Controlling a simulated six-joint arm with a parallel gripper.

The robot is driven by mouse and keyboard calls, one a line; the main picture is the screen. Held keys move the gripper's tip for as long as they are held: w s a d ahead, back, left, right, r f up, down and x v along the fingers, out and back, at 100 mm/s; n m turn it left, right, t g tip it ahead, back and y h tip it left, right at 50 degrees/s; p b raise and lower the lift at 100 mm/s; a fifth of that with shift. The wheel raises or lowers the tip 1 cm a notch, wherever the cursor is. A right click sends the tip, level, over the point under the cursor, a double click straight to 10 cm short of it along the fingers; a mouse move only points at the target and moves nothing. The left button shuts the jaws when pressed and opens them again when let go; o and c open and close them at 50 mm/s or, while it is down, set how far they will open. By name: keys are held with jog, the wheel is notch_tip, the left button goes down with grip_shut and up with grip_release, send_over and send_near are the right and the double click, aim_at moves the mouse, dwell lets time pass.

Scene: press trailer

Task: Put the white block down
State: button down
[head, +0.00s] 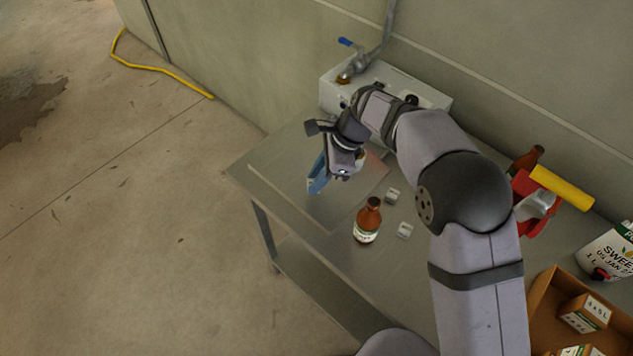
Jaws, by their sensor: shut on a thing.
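My gripper (318,184) has blue fingers and hangs low over the left part of the metal table (275,183). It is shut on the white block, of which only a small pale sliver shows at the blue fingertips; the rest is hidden. I cannot tell whether the block touches the table. Two other small pale blocks stand on the table to the right of my gripper, one nearer block (405,231) and one farther block (393,195).
A brown bottle (368,222) stands upright near the front edge. A pale basin with a tap (430,95) is at the back. A red object with a yellow handle (562,188), a white carton (608,250) and a cardboard box (545,300) are at the right.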

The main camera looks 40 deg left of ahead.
jog(key=shift+f+p, duration=0.35)
jog(key=shift+f, duration=1)
jog(key=shift+f, duration=0.1)
jog(key=c, duration=1.5)
grip_release()
jog(key=shift+c, duration=0.2)
jog(key=b+v, duration=0.3)
jog(key=v, duration=0.9)
jog(key=shift+w, duration=0.1)
